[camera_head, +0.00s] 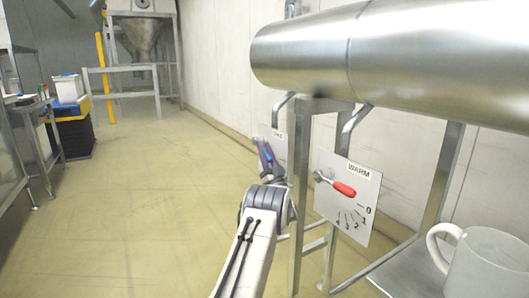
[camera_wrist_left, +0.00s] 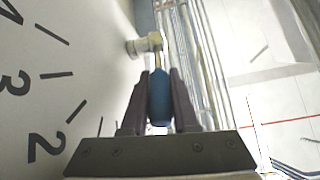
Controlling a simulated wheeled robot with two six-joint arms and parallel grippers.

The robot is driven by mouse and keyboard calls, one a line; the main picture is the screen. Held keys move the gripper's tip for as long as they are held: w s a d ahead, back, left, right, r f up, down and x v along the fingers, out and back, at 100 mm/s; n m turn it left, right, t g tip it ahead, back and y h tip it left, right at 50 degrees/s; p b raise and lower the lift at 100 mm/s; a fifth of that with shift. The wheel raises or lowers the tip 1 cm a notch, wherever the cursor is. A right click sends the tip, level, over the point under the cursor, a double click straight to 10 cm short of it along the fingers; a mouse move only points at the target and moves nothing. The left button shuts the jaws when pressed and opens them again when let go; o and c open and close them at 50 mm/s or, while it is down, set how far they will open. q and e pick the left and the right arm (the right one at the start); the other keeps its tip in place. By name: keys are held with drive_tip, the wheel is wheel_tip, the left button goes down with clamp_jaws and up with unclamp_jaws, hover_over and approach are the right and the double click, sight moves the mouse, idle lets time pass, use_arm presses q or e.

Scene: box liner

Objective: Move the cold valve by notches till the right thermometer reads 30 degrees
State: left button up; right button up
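The cold valve has a blue handle (camera_wrist_left: 160,98) on a metal stem, beside a white dial plate with black tick marks and numbers, 3 and 2 readable, in the left wrist view. In the head view its plate (camera_head: 279,140) is mostly hidden behind my left gripper (camera_head: 265,155). In the left wrist view, the fingers of my left gripper (camera_wrist_left: 160,85) lie against both sides of the blue handle. Which notch the handle points to cannot be told. No thermometer is in view. My right gripper is not in view.
The WARM valve's red handle (camera_head: 343,189) points right, near the 0 mark on its plate (camera_head: 335,210). A large steel pipe (camera_head: 300,50) runs above both valves. A grey mug (camera_head: 485,265) stands at the lower right. The floor (camera_head: 130,210) at left is clear.

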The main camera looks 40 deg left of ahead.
use_arm(q)
drive_tip(key=o, duration=0.4)
drive_tip(key=shift+c, duration=0.2)
drive_tip(key=shift+d+f, duration=0.1)
drive_tip(key=p+v, duration=0.2)
drive_tip(key=v, duration=0.8)
drive_tip(key=shift+f, duration=0.15)
